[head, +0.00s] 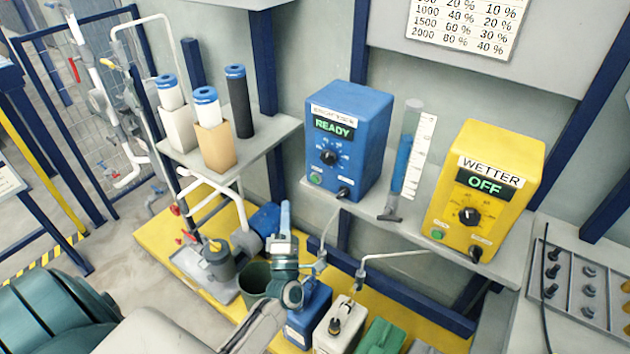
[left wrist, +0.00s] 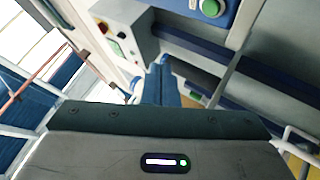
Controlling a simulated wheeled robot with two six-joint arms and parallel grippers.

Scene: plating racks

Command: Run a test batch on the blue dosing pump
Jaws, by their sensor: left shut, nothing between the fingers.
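The blue dosing pump (head: 365,135) stands on a grey shelf. Its display reads READY, and its front has a black dial (head: 328,157), a green button (head: 316,180) and a black switch (head: 343,193). A measuring cylinder (head: 405,155) with blue liquid stands just right of it. The wall chart (head: 465,25) lists numbers and percentages, its top cut off. My left gripper (head: 285,207) is shut and empty, below and left of the pump, apart from it. Its blue fingers (left wrist: 155,82) meet in the left wrist view, where a green button (left wrist: 211,8) shows at the top. My right gripper is not seen.
A yellow pump (head: 485,190) labelled WETTER reads OFF, right of the cylinder. Filter cartridges (head: 215,135) stand on the left shelf. Blue (head: 308,318) and white (head: 338,325) canisters with pipes and a dark bucket (head: 255,278) stand below, close to my left arm.

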